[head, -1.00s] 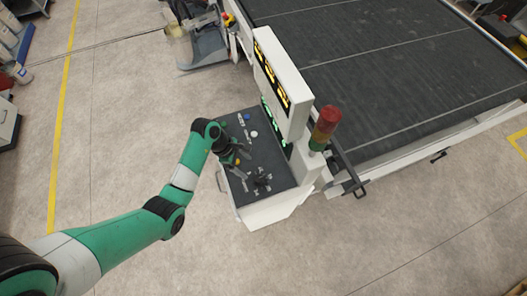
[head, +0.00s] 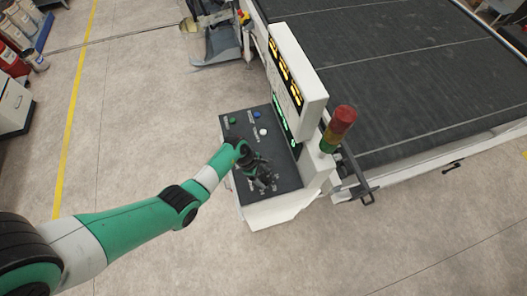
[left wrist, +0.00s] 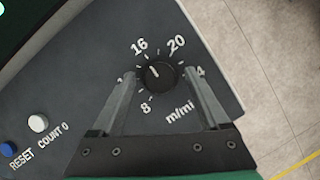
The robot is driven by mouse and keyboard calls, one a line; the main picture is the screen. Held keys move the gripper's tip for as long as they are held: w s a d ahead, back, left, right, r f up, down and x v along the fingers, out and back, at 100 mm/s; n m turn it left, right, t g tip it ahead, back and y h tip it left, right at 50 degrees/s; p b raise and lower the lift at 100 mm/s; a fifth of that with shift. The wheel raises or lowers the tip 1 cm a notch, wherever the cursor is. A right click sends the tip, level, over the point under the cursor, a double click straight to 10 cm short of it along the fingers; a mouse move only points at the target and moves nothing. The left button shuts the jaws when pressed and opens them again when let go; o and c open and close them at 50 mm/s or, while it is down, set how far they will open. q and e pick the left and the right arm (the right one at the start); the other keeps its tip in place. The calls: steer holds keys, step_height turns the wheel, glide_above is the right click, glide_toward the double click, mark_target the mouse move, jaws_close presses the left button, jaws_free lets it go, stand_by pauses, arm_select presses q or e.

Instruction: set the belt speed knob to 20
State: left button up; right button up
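The belt speed knob (left wrist: 160,76) is a round black dial on the dark control panel (left wrist: 75,90). Its white pointer line tilts up and left, toward the printed 16. The scale also shows 8, 20 and a partly covered 24; the left finger hides part of it. My left gripper (left wrist: 160,80) is open, with one finger on each side of the knob and visible gaps between. In the head view my left gripper (head: 268,183) is over the near end of the panel and largely hides the knob. My right gripper is not in view.
A blue RESET button (left wrist: 8,149) and a white COUNT 0 button (left wrist: 38,123) are on the panel. A green button (head: 232,120) sits at its far end. A display housing (head: 297,75) and a signal tower (head: 338,128) stand beside the panel, near the conveyor belt (head: 400,70).

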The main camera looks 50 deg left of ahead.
arm_select(q)
jaws_close()
steer(key=shift+m, duration=0.4)
steer(key=m+b, duration=0.1)
steer(key=m+g+b, duration=0.1)
steer(key=m+b, duration=0.1)
steer(key=m+g+h+b, duration=0.1)
steer(key=m, duration=0.1)
steer(key=shift+w+f, duration=0.2)
steer(key=shift+w, duration=0.05)
steer(key=m+g+b, duration=0.1)
steer(key=m+b, duration=0.2)
steer(key=m, duration=0.1)
steer(key=shift+g+b, duration=0.4)
steer(key=shift+w+r+m+g+b, duration=0.15)
steer(key=shift+m+g+b, duration=0.15)
steer(key=shift+m+b, duration=0.55)
steer(key=shift+m, duration=0.25)
